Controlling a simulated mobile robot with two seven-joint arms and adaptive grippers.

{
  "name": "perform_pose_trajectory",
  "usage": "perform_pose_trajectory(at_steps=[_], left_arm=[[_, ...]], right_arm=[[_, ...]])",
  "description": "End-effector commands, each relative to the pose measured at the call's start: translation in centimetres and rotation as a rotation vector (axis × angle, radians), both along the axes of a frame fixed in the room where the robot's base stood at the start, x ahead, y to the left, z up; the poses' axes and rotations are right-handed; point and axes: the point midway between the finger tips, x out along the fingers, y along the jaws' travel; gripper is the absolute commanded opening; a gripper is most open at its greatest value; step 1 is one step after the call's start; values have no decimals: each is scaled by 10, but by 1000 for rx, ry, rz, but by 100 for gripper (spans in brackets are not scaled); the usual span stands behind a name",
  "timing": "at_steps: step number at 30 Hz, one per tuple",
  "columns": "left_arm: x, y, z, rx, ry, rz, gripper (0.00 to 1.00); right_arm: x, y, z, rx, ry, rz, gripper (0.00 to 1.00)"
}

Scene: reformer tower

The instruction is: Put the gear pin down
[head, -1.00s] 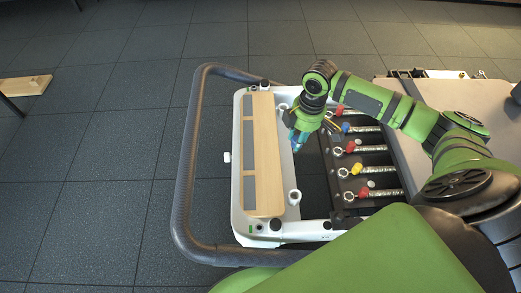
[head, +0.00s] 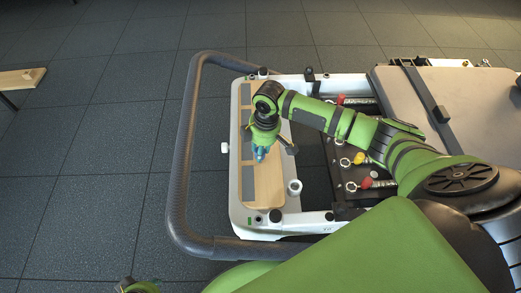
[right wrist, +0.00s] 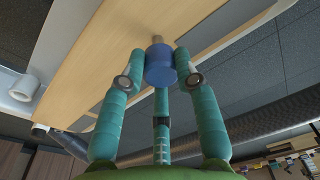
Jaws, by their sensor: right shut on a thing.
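The gear pin (right wrist: 160,66) is a blue cylinder with a short brownish stub at its far end in the right wrist view. My right gripper (right wrist: 160,82) has its teal fingers closed around it. In the head view my right gripper (head: 260,155) is over the pale wooden board (head: 268,186) with grey strips, near its middle. The board also fills the upper part of the right wrist view (right wrist: 105,75). I cannot tell whether the pin touches the board.
The white reformer frame (head: 237,190) surrounds the board, and a dark curved bar (head: 176,170) loops around its left side. A white post (head: 294,187) stands right of the board. Springs with coloured knobs (head: 360,158) lie further right, beside the grey carriage (head: 465,105).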

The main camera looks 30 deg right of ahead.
Motion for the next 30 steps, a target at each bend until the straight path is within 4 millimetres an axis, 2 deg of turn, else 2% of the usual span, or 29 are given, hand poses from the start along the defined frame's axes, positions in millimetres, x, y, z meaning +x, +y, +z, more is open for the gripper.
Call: perform_pose_trajectory(at_steps=[10, 11, 12, 13, 23, 26, 30], left_arm=[[0, 0, 0, 0, 1, 0, 40], [0, 0, 0, 0, 1, 0, 40], [0, 0, 0, 0, 1, 0, 40], [0, 0, 0, 0, 1, 0, 40], [-1, 0, 0, 0, 1, 0, 40], [0, 0, 3, 0, -2, 0, 40], [-3, 1, -16, 2, 16, -2, 40]], right_arm=[[0, 1, -2, 1, -1, 0, 0], [0, 1, -3, 1, -1, 0, 35], [0, 1, -3, 2, -1, 1, 51], [0, 1, -3, 2, -1, 1, 55], [0, 0, -1, 1, -1, 0, 55], [0, 0, 6, 0, -1, 0, 55], [0, -2, 27, 1, -3, 0, 55]])
